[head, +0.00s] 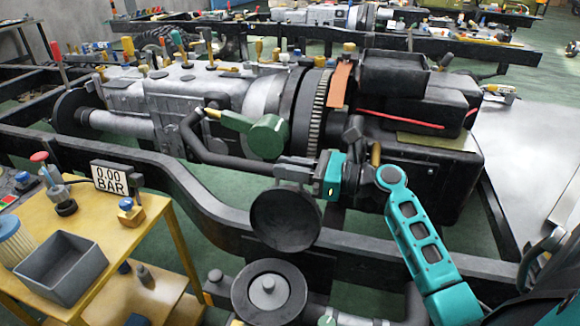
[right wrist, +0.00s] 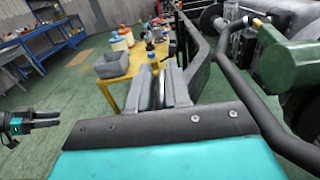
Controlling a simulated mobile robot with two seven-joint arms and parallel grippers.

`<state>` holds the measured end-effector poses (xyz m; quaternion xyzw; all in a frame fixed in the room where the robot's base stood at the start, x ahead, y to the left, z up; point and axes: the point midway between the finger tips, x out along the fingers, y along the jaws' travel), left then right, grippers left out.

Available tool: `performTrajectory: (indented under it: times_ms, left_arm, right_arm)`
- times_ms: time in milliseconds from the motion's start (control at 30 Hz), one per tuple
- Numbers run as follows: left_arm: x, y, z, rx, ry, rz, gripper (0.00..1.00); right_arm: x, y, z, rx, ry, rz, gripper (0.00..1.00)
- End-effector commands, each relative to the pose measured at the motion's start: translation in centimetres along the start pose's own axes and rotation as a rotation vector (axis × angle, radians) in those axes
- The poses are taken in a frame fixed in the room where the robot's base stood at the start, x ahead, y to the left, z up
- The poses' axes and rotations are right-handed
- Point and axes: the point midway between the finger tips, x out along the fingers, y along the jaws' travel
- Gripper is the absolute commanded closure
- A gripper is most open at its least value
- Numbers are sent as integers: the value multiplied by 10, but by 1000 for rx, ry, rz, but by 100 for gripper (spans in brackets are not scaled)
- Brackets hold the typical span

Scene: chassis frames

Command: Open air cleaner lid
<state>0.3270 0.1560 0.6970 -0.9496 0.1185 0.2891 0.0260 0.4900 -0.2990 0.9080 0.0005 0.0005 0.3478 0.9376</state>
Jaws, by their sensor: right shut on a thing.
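The air cleaner lid (head: 285,220) is a dark round disc. It hangs steeply tilted from my right gripper (head: 283,170), in front of the chassis rail. The right gripper is shut on its upper edge; in the right wrist view a thin dark strip shows between the fingers (right wrist: 163,85). The air cleaner housing (head: 268,292) is round and dark, with a grey knob at its centre. It stands just below the lid, apart from it, with its top uncovered. My left gripper (right wrist: 42,120) shows only at the left edge of the right wrist view; its opening is unclear.
A yellow cart (head: 150,222) at the left carries a grey bin (head: 62,268), a pressure display (head: 109,178) and a ribbed filter (head: 14,240). The black chassis rail (head: 200,195), a green-handled part (head: 264,136) and a dark pipe (head: 215,155) lie close behind the right gripper.

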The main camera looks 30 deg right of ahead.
Motion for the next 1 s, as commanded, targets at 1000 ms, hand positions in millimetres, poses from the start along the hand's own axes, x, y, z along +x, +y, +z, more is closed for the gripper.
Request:
performTrajectory:
  times_ms: [1000]
  left_arm:
    - [-22, -18, -1, 17, -21, -45, 57]
  right_arm:
    - [-1, 43, 12, -117, -2, -6, 100]
